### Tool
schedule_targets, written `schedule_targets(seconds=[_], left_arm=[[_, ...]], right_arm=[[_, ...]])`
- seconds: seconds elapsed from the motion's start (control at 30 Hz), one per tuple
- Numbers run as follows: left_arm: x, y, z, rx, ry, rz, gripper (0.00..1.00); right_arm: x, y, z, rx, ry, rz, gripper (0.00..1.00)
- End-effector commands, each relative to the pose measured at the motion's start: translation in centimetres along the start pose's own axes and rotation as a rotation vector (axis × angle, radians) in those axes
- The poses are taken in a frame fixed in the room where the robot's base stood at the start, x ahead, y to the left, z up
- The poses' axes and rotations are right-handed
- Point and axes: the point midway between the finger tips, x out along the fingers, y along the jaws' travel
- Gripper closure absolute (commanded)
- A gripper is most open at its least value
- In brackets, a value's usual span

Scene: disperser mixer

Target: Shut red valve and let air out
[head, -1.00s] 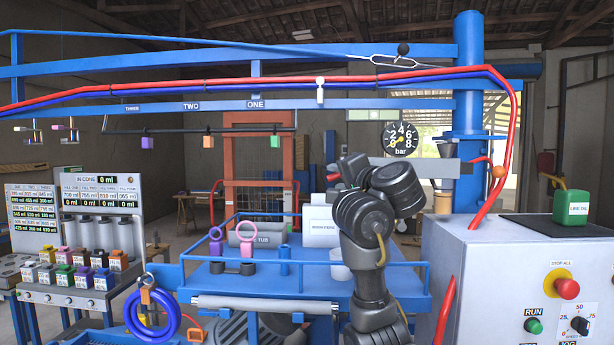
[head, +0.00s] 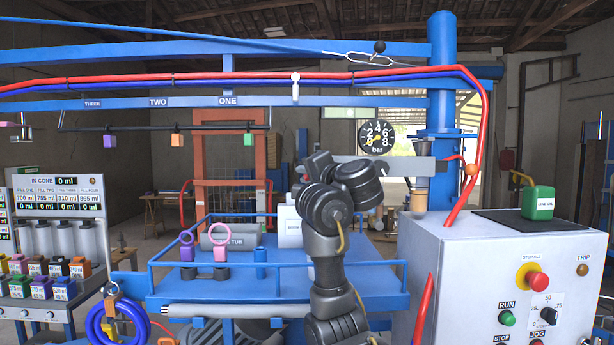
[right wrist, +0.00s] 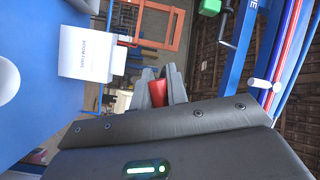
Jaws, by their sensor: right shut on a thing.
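My left gripper is not in view.
A grey control cabinet (head: 470,270) with a red stop button (head: 537,281) stands at the right. The blue table rail (head: 385,298) runs in front. A white box (head: 289,228) stands close to my right arm. Blue coiled hose (head: 110,322) hangs at lower left.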

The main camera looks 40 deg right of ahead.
Motion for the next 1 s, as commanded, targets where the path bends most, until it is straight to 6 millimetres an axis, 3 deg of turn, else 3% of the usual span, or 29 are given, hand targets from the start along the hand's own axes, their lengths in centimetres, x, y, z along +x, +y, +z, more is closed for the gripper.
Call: schedule_targets(seconds=[0.17, 0.5, 0.97, 1.0], left_arm=[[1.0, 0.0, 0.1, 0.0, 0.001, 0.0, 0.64], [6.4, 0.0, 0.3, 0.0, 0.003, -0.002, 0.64], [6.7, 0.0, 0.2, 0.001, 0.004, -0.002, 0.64], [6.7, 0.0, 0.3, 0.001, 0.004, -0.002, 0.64]], right_arm=[[0.0, 0.1, 0.1, 0.033, 0.008, -0.017, 1.0], [-0.1, -1.3, -0.5, 0.311, 0.071, -0.149, 1.0], [0.0, -2.1, -0.9, 0.365, 0.083, -0.171, 1.0], [0.0, -2.1, -0.9, 0.365, 0.083, -0.171, 0.79]])
